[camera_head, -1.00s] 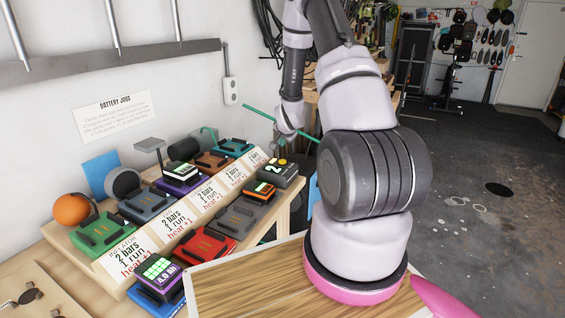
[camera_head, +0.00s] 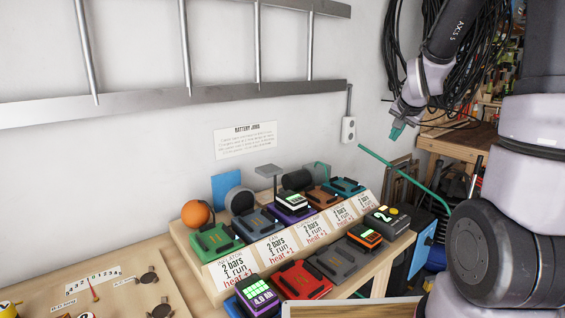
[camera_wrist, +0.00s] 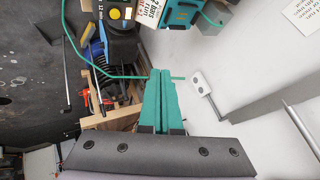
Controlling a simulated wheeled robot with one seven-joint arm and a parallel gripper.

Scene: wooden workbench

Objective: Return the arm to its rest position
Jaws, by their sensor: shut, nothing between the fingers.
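My gripper (camera_head: 396,132) hangs in the air at the upper right of the head view, in front of the wall and to the right of the battery rack. Its teal fingers also show in the wrist view (camera_wrist: 160,80), pressed together with nothing between them. The arm comes down to it from the top of the picture, and a large grey joint of mine fills the right edge of the head view. The gripper touches nothing that I can see.
The sloped battery rack (camera_head: 241,268) holds several coloured docks, with an orange ball (camera_head: 196,213) at its left. A wood-topped panel (camera_head: 350,309) is in front.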

